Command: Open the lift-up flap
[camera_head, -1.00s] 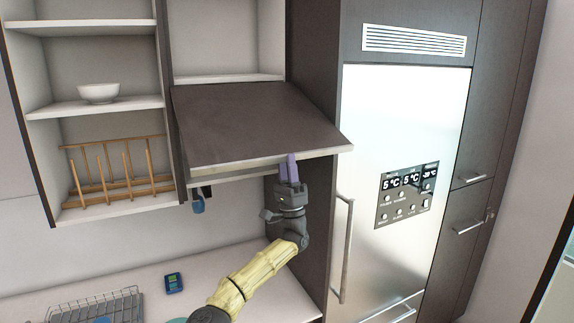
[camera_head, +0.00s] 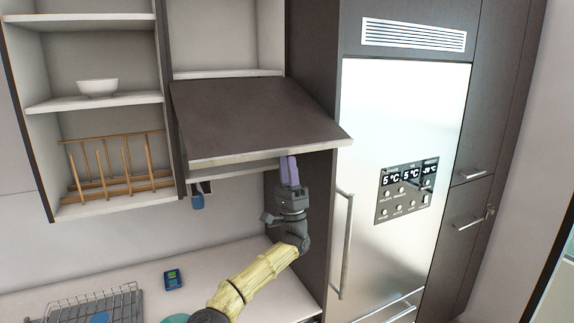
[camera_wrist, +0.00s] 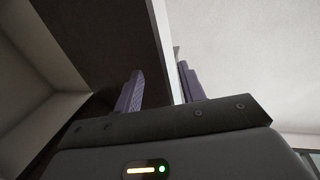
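The lift-up flap (camera_head: 250,115) is a dark panel with a pale edge, partly raised and tilted out from the upper cabinet, with a gap below its front edge. My gripper (camera_head: 289,158) is under the right part of that front edge, its purple fingers pointing up. In the wrist view, the fingers (camera_wrist: 160,88) stand apart, one on each side of the flap's pale edge (camera_wrist: 164,45). The gripper looks open. I cannot tell whether a finger touches the flap, and no handle shows.
The tall fridge (camera_head: 395,200) with its vertical handle (camera_head: 343,245) stands close to the right of my arm. Open shelves with a white bowl (camera_head: 98,88) and a wooden rack (camera_head: 118,170) are at the left. A counter (camera_head: 230,270) lies below, with a wire rack (camera_head: 80,307) and small blue device (camera_head: 173,279).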

